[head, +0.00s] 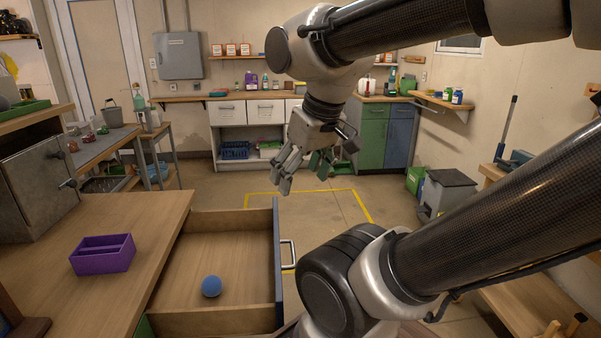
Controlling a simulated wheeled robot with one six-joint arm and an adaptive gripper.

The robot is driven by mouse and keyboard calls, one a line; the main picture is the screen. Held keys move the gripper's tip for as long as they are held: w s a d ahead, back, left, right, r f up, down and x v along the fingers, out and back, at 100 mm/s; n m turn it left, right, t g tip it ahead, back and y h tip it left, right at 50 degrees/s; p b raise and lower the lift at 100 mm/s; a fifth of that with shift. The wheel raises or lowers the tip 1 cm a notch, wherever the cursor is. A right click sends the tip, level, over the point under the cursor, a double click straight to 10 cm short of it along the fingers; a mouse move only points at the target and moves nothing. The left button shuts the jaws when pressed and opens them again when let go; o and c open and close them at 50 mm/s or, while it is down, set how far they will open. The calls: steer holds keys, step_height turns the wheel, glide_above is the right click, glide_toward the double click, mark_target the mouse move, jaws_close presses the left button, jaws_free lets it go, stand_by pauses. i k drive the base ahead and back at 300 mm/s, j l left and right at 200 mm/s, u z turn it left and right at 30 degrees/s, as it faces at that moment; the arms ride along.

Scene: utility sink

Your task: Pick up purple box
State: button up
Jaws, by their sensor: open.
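The purple box (103,262) is a small open container with a divider. It sits on the wooden worktop at the lower left of the head view, upright, with nothing touching it. My gripper (293,182) hangs in the middle of the view, to the right of the box and higher in the picture, apart from it. Its fingers point downward and are open, with nothing seen between them.
An open drawer (215,250) with a blue ball (211,286) inside sticks out right of the worktop (140,222). A grey metal cabinet (38,192) stands behind the box. Floor marked with yellow tape (352,203) is clear beyond the drawer. A wooden bench (520,300) stands right.

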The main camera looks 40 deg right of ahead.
mark_target(111, 254)
steer(key=l+u, duration=0.25)
steer(key=u, duration=0.15)
steer(key=l+u, duration=0.35)
steer(key=j, duration=0.1)
